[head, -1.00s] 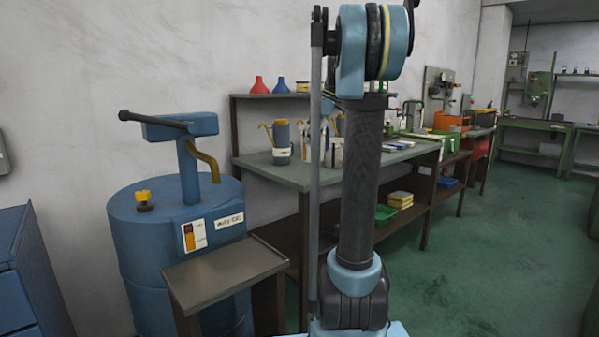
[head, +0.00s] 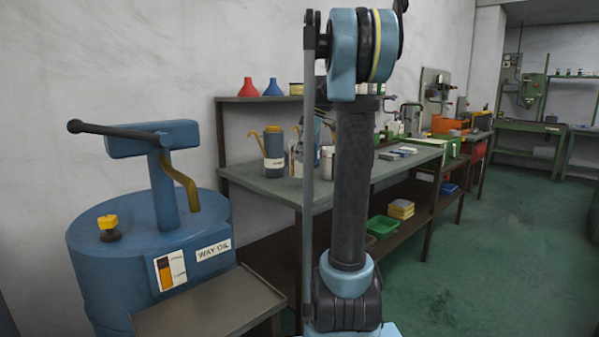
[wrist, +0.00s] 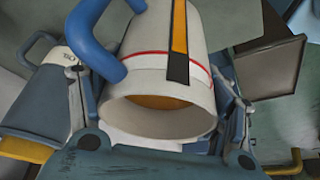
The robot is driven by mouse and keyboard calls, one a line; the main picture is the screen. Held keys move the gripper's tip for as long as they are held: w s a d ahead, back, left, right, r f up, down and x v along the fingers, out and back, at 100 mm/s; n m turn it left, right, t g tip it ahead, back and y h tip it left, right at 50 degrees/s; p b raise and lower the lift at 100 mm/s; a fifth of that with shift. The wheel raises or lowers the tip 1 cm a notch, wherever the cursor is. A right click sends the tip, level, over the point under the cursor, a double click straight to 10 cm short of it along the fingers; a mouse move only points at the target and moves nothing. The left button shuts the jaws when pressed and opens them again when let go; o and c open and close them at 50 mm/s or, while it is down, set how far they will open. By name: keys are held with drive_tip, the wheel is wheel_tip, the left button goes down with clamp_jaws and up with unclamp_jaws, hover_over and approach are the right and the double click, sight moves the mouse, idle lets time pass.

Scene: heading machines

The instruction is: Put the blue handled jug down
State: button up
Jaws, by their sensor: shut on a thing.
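The blue handled jug (wrist: 150,55) is white with a thick blue handle (wrist: 92,38), a thin red band and a dark and orange stripe down its side. Its round mouth faces my wrist camera, with tan-orange showing inside. My gripper (wrist: 158,112) is shut on the jug, one finger on each side of its body. In the head view my arm hides most of the gripper and the held jug. The jug's base is out of sight, so I cannot tell whether it touches a surface.
A blue-grey jug with a yellow spout (head: 273,152) stands on the workbench (head: 262,183), with other containers behind my arm. A blue oil drum (head: 100,255) and a low metal-topped stand (head: 210,305) are at left. Green floor (head: 480,240) is open at right.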

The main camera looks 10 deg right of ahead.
sight(301, 166)
drive_tip(key=shift+s+d+f, duration=0.15)
drive_tip(key=shift+f, duration=2.4)
drive_tip(key=o, duration=1.2)
drive_tip(key=shift+o, duration=0.2)
drive_tip(key=v, duration=1.2)
drive_tip(key=shift+s, duration=0.1)
